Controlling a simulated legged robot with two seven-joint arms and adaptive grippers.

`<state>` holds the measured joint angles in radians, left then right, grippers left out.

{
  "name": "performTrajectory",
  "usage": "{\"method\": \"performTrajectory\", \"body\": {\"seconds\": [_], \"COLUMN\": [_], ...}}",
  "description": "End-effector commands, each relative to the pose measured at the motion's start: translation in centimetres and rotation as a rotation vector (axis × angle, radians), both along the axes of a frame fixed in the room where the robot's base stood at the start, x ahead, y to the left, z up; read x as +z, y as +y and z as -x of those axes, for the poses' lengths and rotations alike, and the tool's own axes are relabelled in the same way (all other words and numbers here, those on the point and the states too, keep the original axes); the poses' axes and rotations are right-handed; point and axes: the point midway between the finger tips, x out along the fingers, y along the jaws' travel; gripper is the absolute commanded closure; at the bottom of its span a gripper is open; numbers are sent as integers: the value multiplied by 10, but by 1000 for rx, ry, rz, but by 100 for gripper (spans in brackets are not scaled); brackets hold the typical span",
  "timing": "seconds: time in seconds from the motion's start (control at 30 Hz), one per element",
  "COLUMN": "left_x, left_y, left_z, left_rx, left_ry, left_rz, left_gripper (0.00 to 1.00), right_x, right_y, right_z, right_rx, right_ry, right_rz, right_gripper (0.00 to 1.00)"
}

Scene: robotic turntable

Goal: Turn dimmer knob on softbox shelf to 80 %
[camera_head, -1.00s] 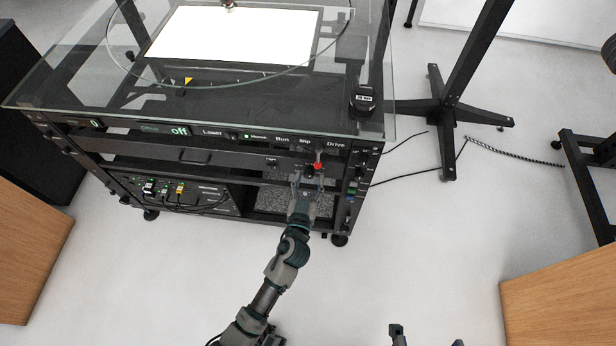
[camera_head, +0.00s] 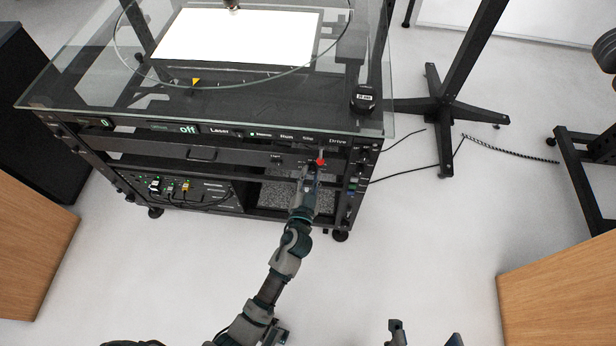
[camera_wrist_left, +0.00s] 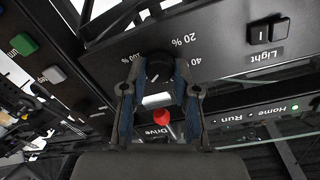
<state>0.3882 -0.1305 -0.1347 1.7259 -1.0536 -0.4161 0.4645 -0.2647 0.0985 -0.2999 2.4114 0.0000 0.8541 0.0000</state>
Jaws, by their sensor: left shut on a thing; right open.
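The black dimmer knob (camera_wrist_left: 158,68) is on a dark panel marked with percent figures, of which 20 %, 40 and 100 % can be read in the left wrist view. My left gripper (camera_wrist_left: 158,84) is around the knob with its fingers shut on it. In the head view my left gripper (camera_head: 310,172) is at the front of the shelf (camera_head: 235,158), where it hides the knob. The knob's pointer position cannot be read clearly. My right gripper (camera_head: 424,338) is open and empty at the bottom edge of the head view, away from the cart.
A red-topped switch (camera_wrist_left: 162,117) is close beside the left fingers. A "Light" button (camera_wrist_left: 267,33) is on the same panel. The glass top (camera_head: 120,90) overhangs the controls. A black stand (camera_head: 445,120) is right of the cart. The floor in front is clear.

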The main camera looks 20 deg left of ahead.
Motion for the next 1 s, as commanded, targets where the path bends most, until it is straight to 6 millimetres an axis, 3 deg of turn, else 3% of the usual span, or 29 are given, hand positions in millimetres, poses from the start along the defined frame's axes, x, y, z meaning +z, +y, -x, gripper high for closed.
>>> {"method": "performTrajectory", "body": {"seconds": [0.33, 0.37, 0.43, 0.47, 0.8, 1.0], "left_x": [-1, -1, -1, -1, 0, 0], "left_y": [2, 2, 1, 1, 0, -7], "left_z": [0, 0, 0, 0, 4, 35], "left_rx": [5, 5, 4, 4, 3, 3], "left_ry": [13, 13, 12, 12, 10, 13], "left_rz": [-41, -40, -40, -39, -39, -36], "left_gripper": [100, 65, 48, 45, 45, 45], "right_x": [-4, -4, -4, -3, -2, -1], "right_y": [0, 0, 0, 0, -1, 0], "right_z": [1, 1, 1, 1, 2, 2], "right_rx": [0, 0, 0, -1, -6, -4], "right_ry": [14, 13, 12, 11, 10, 8], "right_rz": [0, 0, -1, -1, -8, -5], "right_gripper": [13, 13, 13, 13, 13, 13]}}
